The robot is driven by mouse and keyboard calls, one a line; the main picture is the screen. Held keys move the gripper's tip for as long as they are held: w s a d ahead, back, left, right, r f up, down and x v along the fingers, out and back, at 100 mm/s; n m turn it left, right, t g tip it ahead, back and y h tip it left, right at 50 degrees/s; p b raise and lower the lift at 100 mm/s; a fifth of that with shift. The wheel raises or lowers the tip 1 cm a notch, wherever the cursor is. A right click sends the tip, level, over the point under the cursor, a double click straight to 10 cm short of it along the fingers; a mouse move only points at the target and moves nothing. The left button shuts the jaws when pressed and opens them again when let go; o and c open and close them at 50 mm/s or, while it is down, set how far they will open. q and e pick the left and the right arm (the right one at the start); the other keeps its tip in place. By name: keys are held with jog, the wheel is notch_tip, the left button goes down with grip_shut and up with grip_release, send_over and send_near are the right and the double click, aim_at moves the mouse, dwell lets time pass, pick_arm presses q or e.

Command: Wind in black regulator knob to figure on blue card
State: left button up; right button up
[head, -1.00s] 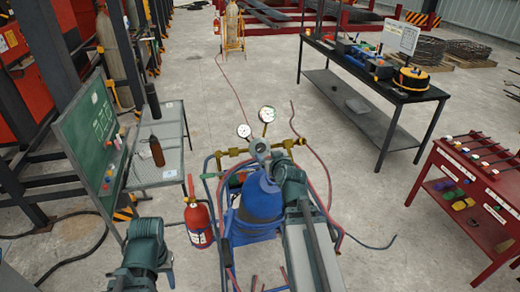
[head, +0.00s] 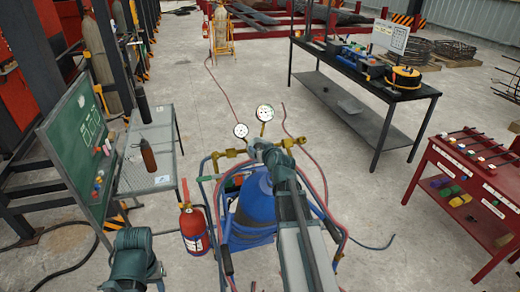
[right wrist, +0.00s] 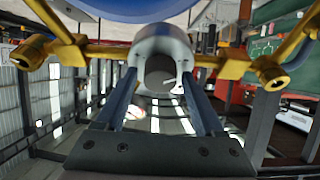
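The regulator sits on top of the blue cylinder (head: 252,208), with two white-faced gauges, a left one (head: 240,130) and a right one (head: 264,113), and brass fittings. In the right wrist view its round grey body (right wrist: 162,42) is straight ahead, with a dark round centre (right wrist: 160,72) that may be the black knob. My right gripper (right wrist: 160,82) has its two fingers apart on either side of this dark centre, close to the grey body; contact cannot be told. In the head view my right gripper (head: 263,153) covers the regulator's middle. No blue card can be made out.
A red fire extinguisher (head: 194,228) stands left of the cylinder. A green board (head: 82,140) and grey table (head: 150,175) are at left. A black bench (head: 365,78) and red rack (head: 470,185) are at right. A red hose (head: 225,105) crosses the floor.

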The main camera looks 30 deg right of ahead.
grip_shut()
jog(key=shift+m, duration=0.3)
